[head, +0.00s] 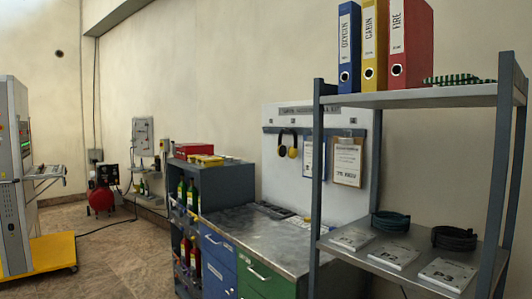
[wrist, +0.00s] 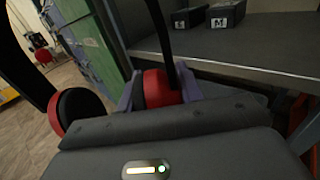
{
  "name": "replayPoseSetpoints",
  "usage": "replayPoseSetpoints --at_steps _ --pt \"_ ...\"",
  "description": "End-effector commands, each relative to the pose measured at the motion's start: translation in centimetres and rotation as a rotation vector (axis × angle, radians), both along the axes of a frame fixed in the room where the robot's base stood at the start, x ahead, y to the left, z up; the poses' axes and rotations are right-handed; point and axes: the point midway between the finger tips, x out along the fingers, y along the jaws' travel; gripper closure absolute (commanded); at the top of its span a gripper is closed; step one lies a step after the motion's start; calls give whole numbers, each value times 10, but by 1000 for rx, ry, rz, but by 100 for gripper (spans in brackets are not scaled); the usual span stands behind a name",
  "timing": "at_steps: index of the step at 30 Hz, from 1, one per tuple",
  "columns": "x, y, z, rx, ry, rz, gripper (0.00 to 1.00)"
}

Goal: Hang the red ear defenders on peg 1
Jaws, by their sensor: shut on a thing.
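The red ear defenders (wrist: 75,112) are in the wrist view, with red and black cups and a black headband. My gripper (wrist: 158,87) is shut on one red cup, between its two purplish fingers. The other cup hangs out to the left, and the headband rises out of the top of the picture. In the head view, neither my gripper nor the red ear defenders show. A white wall board (head: 286,101) carries a dark rail, where yellow ear defenders (head: 292,152) hang. Peg numbers are too small to read, so I cannot tell which is peg 1.
A grey shelf (wrist: 250,57) with black labelled boxes (wrist: 226,15) lies just beyond my gripper. A shelf rack (head: 440,97) with binders stands right of the board. A metal bench top (head: 265,245) lies below the board, and clipboards (head: 347,162) hang on it.

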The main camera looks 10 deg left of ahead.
Motion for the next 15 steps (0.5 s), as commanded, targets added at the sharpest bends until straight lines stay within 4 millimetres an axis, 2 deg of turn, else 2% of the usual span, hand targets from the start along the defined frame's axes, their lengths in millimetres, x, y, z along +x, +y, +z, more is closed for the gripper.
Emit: replayPoseSetpoints --at_steps 11,15 --pt "0 0 1 0 -1 0 93" --pt "-3 0 11 1 -1 0 93"
